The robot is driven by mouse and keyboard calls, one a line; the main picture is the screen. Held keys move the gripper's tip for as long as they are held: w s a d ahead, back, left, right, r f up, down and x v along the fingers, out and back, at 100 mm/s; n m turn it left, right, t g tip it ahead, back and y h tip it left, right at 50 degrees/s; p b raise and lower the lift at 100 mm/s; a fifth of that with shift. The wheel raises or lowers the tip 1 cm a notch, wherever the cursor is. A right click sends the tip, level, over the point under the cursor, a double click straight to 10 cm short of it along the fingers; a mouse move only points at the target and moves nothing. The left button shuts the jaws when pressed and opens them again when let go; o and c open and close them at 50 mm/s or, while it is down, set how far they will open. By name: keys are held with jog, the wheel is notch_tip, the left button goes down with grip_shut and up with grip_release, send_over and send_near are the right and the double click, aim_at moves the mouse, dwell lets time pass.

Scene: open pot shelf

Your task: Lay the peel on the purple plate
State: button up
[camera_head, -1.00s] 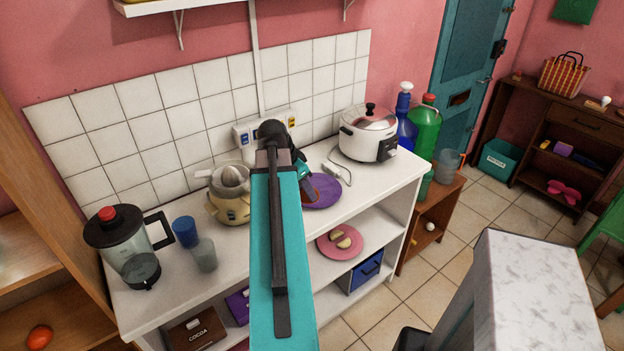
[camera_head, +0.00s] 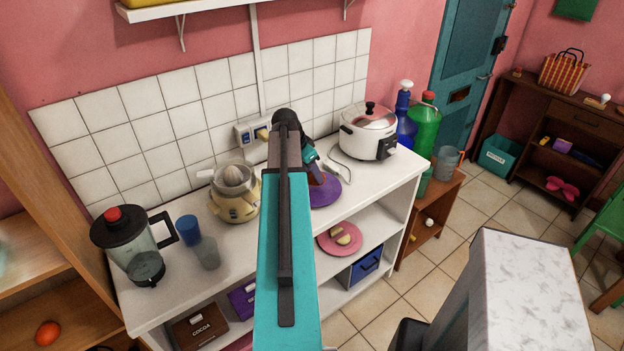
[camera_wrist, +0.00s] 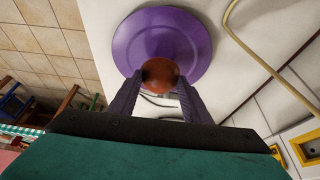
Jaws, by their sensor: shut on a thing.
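The purple plate (camera_head: 327,192) lies on the white counter, left of the rice cooker, partly hidden behind my arm. In the wrist view the purple plate (camera_wrist: 135,42) is just beyond my fingertips. My gripper (camera_wrist: 160,82) is shut on a rounded reddish-brown thing, which I take to be the peel (camera_wrist: 160,72). The peel overlaps the plate's near edge in that view; I cannot tell whether it touches it. In the head view my gripper (camera_head: 317,170) is over the plate's back-left part, with most of it hidden by my arm.
A white rice cooker (camera_head: 368,132) with a cable stands right of the plate. A juicer (camera_head: 236,192), blue cup (camera_head: 187,230), clear cup (camera_head: 206,252) and blender (camera_head: 130,242) stand to the left. A pink plate (camera_head: 338,250) with pale pieces is on the shelf below.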

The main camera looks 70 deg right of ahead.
aim_at(310, 177)
jog(key=shift+f, duration=0.1)
jog(key=shift+f+p, duration=0.9)
jog(key=shift+f, duration=0.75)
jog(key=o, duration=1)
jog(key=shift+r, duration=0.1)
jog(key=b+v, duration=0.3)
jog(key=v, duration=0.9)
jog(key=shift+s, duration=0.15)
